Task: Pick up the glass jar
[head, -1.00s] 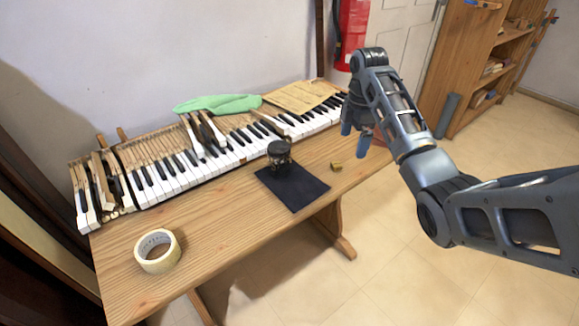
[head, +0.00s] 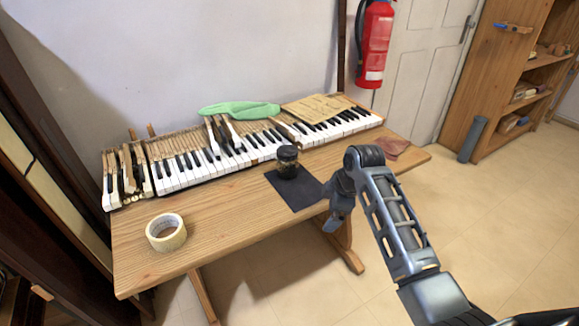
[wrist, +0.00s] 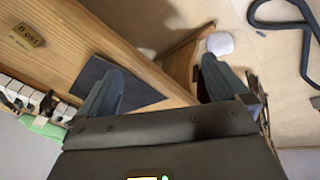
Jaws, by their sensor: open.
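The glass jar (head: 288,161) has a dark lid and stands upright on the dark mat (head: 297,199) on the wooden table. My gripper (head: 338,212) is to the right of the jar and nearer the camera, apart from it, by the mat's right corner. In the wrist view my gripper (wrist: 163,70) shows two spread fingers with nothing between them. Part of the mat (wrist: 88,73) shows beside the left finger there; I cannot make out the jar in that view.
A tape roll (head: 166,232) lies at the front left. A small brass block (wrist: 27,38) marked B 051 lies on the table. The table's front middle is clear.

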